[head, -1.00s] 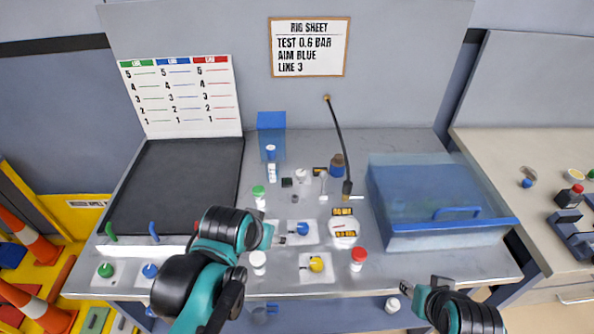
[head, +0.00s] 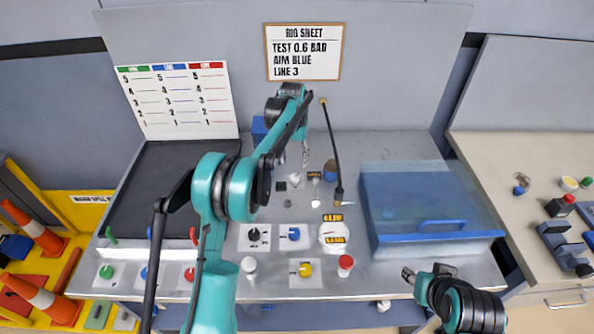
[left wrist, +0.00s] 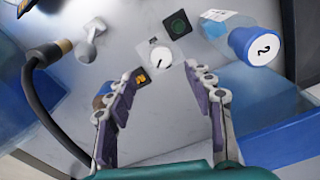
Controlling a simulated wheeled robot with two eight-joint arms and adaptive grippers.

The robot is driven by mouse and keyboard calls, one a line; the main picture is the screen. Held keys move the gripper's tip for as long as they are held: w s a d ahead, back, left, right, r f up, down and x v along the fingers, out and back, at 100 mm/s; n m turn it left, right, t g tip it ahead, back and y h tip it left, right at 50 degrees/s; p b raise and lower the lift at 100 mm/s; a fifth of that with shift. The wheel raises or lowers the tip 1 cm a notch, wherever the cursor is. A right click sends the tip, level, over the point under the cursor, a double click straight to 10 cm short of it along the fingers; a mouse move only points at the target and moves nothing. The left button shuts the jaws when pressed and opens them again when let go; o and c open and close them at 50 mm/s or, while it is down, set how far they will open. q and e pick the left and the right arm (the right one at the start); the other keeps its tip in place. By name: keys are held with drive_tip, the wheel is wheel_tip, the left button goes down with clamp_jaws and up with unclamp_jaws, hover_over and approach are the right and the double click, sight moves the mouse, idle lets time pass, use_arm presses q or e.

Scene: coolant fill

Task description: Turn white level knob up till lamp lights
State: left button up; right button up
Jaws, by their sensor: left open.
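The white level knob (left wrist: 160,57) has a dark pointer line and sits on a pale square plate in the left wrist view. Next to it is a dark green round lamp (left wrist: 178,23) on a black square, looking unlit. My left gripper (left wrist: 160,76) is open, its two fingers apart on either side just short of the knob, with nothing between them. In the head view the left gripper (head: 305,152) is over the back of the bench, above the small white knob (head: 295,180) and black lamp square (head: 281,186). My right gripper (head: 407,275) is at the front right, its fingers too small to read.
A grey lever (left wrist: 92,40) and a black hose (left wrist: 42,85) are left of the knob in the wrist view; a blue-capped bottle marked 2 (left wrist: 258,45) is right. A blue translucent bin (head: 420,205) stands on the bench's right. Black, blue and yellow knobs (head: 304,269) are in front.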

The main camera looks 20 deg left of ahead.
sight(294, 177)
use_arm(q)
drive_tip(key=shift+w+f, duration=0.4)
drive_tip(key=shift+f, duration=0.4)
wheel_tip(294, 177, down, 8)
drive_tip(key=shift+r+b, duration=0.25)
drive_tip(key=shift+b, duration=0.75)
drive_tip(key=c, duration=1.2)
